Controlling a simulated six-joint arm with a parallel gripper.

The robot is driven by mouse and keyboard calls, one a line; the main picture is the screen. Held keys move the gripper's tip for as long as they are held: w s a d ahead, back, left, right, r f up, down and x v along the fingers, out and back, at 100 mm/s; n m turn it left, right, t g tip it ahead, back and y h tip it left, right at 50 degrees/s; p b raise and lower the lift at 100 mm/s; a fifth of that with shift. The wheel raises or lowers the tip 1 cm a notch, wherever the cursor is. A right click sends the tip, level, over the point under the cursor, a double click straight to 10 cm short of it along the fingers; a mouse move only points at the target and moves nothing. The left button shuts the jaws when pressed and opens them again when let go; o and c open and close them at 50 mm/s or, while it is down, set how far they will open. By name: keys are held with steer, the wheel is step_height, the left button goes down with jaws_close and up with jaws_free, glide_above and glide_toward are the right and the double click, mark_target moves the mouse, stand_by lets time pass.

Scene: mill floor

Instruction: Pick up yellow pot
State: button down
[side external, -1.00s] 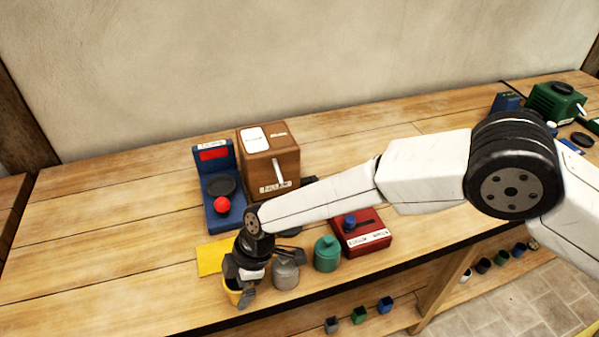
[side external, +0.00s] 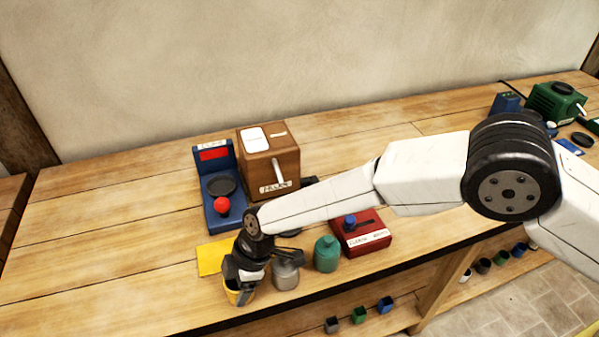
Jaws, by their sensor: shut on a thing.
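The yellow pot (side external: 232,291) stands near the front edge of the wooden bench, at the lower left. My gripper (side external: 242,285) reaches down over it and is shut on it; the dark fingers hide much of the pot. I cannot tell whether the pot's base still touches the bench.
A grey pot (side external: 285,275) stands close to the right of my gripper, with a teal lidded pot (side external: 327,255) beyond it. A red box (side external: 362,236), a brown box (side external: 268,160) and a blue scale-like device (side external: 221,190) stand behind. A yellow sheet (side external: 212,258) lies behind the pot. The bench's left side is clear.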

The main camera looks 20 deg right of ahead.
steer(key=shift+r, duration=0.15)
steer(key=shift+r, duration=0.8)
steer(key=s+d+r, duration=0.9)
steer(key=s+r, duration=0.1)
steer(key=r, duration=0.1)
steer(key=shift+d, duration=0.25)
steer(key=shift+s+r, duration=0.1)
stand_by(0.5)
